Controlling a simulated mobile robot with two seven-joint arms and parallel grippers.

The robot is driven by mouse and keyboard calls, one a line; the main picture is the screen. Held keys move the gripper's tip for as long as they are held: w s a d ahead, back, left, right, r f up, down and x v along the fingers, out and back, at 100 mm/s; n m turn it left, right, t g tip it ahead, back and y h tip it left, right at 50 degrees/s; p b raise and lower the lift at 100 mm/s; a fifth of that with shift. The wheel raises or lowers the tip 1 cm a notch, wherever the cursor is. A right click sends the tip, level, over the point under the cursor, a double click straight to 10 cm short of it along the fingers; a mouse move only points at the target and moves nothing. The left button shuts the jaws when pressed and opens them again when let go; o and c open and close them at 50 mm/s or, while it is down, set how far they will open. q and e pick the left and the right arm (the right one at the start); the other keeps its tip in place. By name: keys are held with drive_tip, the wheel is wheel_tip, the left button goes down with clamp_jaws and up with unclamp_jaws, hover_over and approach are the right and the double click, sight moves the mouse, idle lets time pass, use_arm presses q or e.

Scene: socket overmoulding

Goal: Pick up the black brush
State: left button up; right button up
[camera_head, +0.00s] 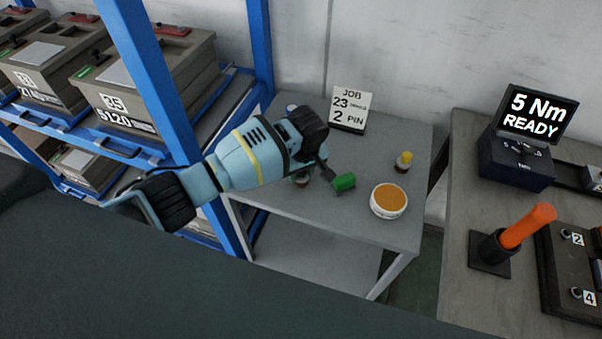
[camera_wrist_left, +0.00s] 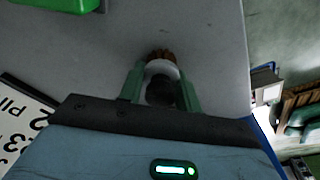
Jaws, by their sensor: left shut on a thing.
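The black brush (camera_wrist_left: 160,93) shows in the left wrist view as a dark round handle with a pale ring and brown bristles beyond it. My left gripper (camera_wrist_left: 160,88) is shut on it, with one green finger on each side. In the head view, my left gripper (camera_head: 318,170) is over the small grey table, and the brush is mostly hidden behind it. I cannot tell whether the brush touches the tabletop. My right gripper is not in view.
A bright green block (camera_head: 343,182) lies close to the gripper. An orange-topped round tin (camera_head: 388,201), a yellow-capped bottle (camera_head: 404,161) and a job card (camera_head: 349,108) are on the table (camera_head: 385,235). A blue rack post (camera_head: 150,80) stands left.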

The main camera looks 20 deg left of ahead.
sight(297, 179)
use_arm(q)
drive_tip(key=shift+r, duration=0.45)
wheel_tip(297, 179, up, 2)
drive_tip(key=shift+r, duration=0.15)
drive_tip(key=shift+s+r+p, duration=0.15)
drive_tip(key=shift+s+p, duration=0.2)
drive_tip(key=shift+s, duration=0.25)
drive_tip(key=shift+s+r+p, duration=0.15)
drive_tip(key=shift+s+p, duration=0.2)
drive_tip(key=shift+s, duration=0.25)
drive_tip(key=s, duration=0.2)
drive_tip(key=s+p, duration=0.1)
drive_tip(key=s, duration=0.3)
drive_tip(key=shift+a+r, duration=0.1)
drive_tip(key=shift+r, duration=0.25)
drive_tip(key=s+p, duration=0.1)
drive_tip(key=s, duration=0.6)
drive_tip(key=shift+s, duration=0.3)
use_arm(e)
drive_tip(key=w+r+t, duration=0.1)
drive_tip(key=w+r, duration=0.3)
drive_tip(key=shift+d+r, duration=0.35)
use_arm(q)
drive_tip(key=shift+r, duration=0.1)
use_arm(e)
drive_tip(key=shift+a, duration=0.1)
